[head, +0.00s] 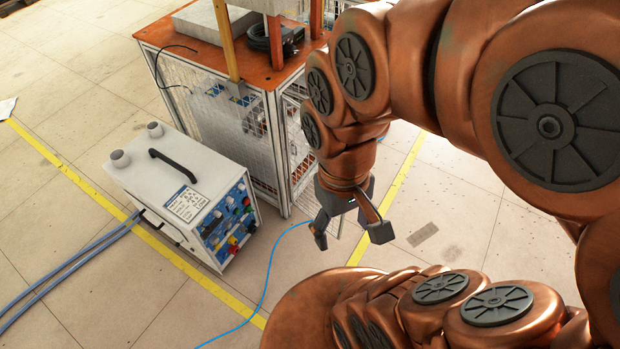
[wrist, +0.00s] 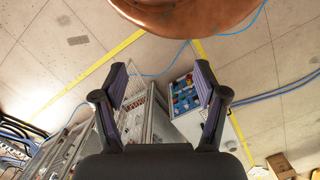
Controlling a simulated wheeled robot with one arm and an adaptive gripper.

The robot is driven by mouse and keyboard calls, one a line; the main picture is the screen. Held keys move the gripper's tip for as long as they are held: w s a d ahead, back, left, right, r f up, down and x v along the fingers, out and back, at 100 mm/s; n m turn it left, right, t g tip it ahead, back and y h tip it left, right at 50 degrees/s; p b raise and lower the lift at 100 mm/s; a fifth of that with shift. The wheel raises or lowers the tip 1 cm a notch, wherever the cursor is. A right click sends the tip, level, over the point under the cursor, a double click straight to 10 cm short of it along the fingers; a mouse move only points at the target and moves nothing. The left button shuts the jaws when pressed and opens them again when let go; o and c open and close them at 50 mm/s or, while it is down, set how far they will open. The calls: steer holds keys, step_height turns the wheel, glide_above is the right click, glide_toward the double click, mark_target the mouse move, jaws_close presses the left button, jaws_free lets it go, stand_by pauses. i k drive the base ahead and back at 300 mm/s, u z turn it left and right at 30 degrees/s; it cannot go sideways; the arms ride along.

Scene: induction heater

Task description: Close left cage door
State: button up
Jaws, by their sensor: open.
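The cage (head: 225,135) stands at upper middle in the head view, with white mesh walls and pale metal posts under an orange top. A narrow mesh panel (wrist: 135,105), apparently a cage door standing out from the frame, shows between the fingers in the wrist view; I cannot tell for sure that it is the left door or how far it stands open. In the head view my arm hides much of that side. My gripper (head: 350,232) points down in front of the cage's right side, fingers apart and empty. In the wrist view the gripper (wrist: 160,78) spans the panel's edge without visible contact.
A white power unit (head: 185,190) with a blue control panel stands left of the cage, close to it. A blue cable (head: 268,275) runs over the floor towards my gripper. Blue hoses (head: 70,265) lie at left. Yellow floor lines cross the tiles; floor at right is clear.

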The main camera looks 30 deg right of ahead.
mark_target(284, 99)
steer(key=k, duration=1)
steer(key=u, duration=1.1)
steer(key=i, duration=0.45)
steer(key=z, duration=0.15)
